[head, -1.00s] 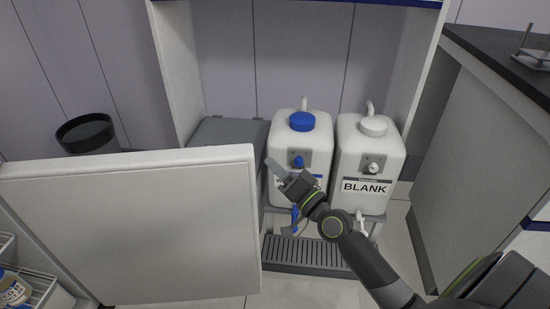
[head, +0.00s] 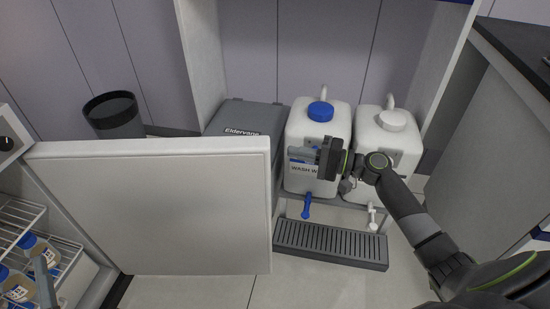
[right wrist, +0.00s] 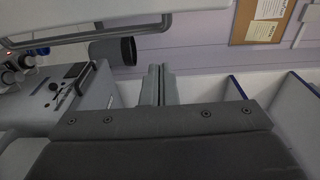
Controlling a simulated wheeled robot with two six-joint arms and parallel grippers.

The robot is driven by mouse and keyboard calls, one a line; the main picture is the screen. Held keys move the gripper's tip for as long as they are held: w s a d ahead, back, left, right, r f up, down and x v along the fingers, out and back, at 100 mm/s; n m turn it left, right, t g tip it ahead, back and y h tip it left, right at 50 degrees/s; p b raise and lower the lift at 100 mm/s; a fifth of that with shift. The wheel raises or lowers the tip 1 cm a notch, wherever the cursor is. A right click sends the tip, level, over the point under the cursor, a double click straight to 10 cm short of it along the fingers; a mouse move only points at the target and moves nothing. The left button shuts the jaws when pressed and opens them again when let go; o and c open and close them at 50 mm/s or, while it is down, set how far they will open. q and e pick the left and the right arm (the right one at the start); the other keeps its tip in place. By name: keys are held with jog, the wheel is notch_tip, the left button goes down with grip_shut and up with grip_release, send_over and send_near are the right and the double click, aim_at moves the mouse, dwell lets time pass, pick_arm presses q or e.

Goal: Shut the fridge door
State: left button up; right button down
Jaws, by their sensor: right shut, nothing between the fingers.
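The fridge door (head: 150,212) is a broad white panel standing wide open in the head view. It is hinged at the fridge (head: 85,262) on the left, whose wire shelves with bottles show at the lower left. My right gripper (head: 292,154) is shut and empty. In the head view it points left, just right of the door's free upper corner. I see no clear contact with the door. Its closed fingers also show in the right wrist view (right wrist: 158,85).
A wash container with a blue cap (head: 320,111) and a white-capped container (head: 393,120) stand behind my right arm, above a grey drip tray (head: 330,244). A grey box (head: 243,118) and a black bin (head: 113,113) are behind the door. Floor is clear below the door.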

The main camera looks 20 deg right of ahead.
pick_arm(q)
jog(key=shift+r, duration=0.1)
pick_arm(e)
jog(key=a, duration=0.6)
jog(key=shift+a, duration=0.1)
dwell(0.4)
